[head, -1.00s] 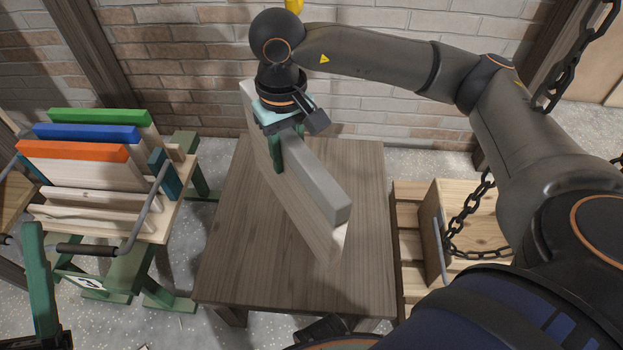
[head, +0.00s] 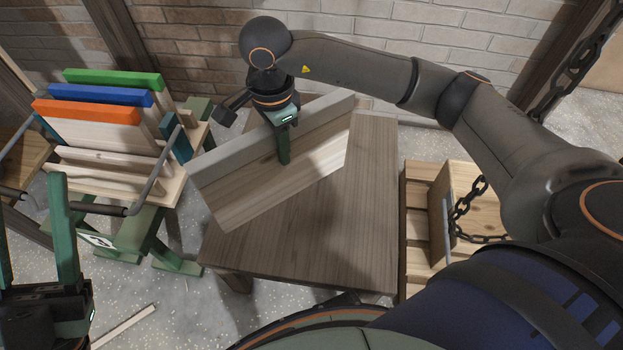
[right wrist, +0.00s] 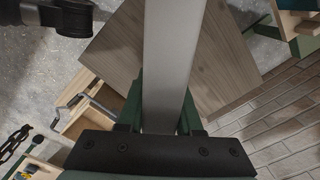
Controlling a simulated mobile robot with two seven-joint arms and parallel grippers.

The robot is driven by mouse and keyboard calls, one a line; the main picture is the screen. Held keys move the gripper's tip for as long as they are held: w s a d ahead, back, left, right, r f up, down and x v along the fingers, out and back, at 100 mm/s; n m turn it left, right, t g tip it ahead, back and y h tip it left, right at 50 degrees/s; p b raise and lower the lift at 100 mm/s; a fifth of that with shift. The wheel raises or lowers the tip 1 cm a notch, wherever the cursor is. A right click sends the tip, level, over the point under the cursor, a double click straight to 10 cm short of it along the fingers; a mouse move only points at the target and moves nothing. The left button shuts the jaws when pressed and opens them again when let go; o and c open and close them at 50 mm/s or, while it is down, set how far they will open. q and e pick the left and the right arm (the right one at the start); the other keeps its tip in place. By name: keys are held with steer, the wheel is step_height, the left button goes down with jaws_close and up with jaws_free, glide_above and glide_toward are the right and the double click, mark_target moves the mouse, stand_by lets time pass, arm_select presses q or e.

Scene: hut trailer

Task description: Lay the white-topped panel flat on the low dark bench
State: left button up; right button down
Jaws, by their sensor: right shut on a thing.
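The white-topped panel (head: 300,172) is a pale wood board with a light grey-white strip along its top edge. It stands on edge, not flat, over the low dark bench (head: 345,240) and reaches past the bench's left side. I cannot tell whether its lower edge touches the bench. My right gripper (head: 283,145) is shut on the panel near the middle of the top strip, with one green finger on the near face. In the right wrist view the strip (right wrist: 170,65) runs between the fingers. My left gripper (head: 35,235) is open and empty at the lower left.
A green-legged rack (head: 150,235) with orange, blue and green topped boards (head: 100,95) stands left of the bench. A wooden crate (head: 465,205) with a chain stands to the right. A brick wall (head: 390,60) is behind. The bench's near right part is clear.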

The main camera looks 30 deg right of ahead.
mark_target(268, 160)
steer(key=m, duration=0.1)
steer(key=a+f+m, duration=0.1)
steer(key=m, duration=0.2)
steer(key=shift+w+a+f+m, duration=0.15)
steer(key=shift+a+f+m, duration=0.05)
steer(key=shift+a+m, duration=0.1)
steer(key=m, duration=0.1)
steer(key=a+f+m, duration=0.1)
steer(key=m, duration=0.1)
steer(key=shift+f+m, duration=0.1)
steer(key=shift+m, duration=0.2)
steer(key=shift+d+f, duration=0.1)
arm_select(q)
step_height(268, 160, down, 7)
steer(key=b, duration=0.6)
steer(key=shift+d+n, duration=0.35)
steer(key=shift+n, duration=0.05)
arm_select(e)
steer(key=w+d+f, duration=0.3)
steer(key=d+f, duration=1)
steer(key=shift+w+d, duration=0.2)
steer(key=shift+w, duration=0.1)
arm_select(q)
steer(key=shift+w+r, duration=0.1)
